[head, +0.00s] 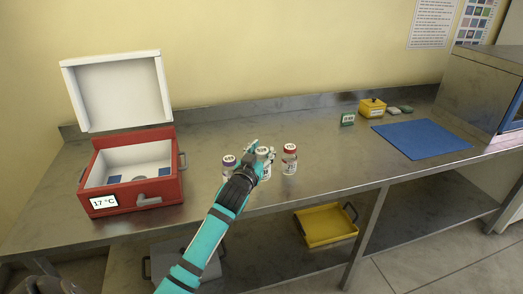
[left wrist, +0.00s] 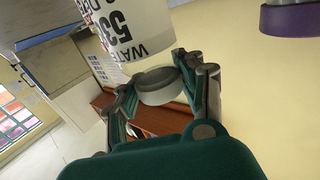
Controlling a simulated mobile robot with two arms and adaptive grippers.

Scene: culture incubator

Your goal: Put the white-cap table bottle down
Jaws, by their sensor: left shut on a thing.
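The white-cap table bottle (head: 265,168) is at the bench between two other bottles. My left gripper (head: 258,157) is shut on it near the cap. In the left wrist view the fingers (left wrist: 160,88) close around its pale grey-white cap (left wrist: 158,82). Its label (left wrist: 125,30) reads partly "WAT" and "53". The bottle looks upright, but my gripper hides part of it. I cannot tell whether its base touches the steel bench (head: 330,165). My right gripper is not in view.
A purple-cap bottle (head: 229,161) stands close on the left and a red-cap bottle (head: 289,159) on the right. A red box (head: 160,190) with its white lid raised, showing 17 °C, is at left. A blue mat (head: 422,139) and yellow box (head: 372,108) lie right. Bench between is clear.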

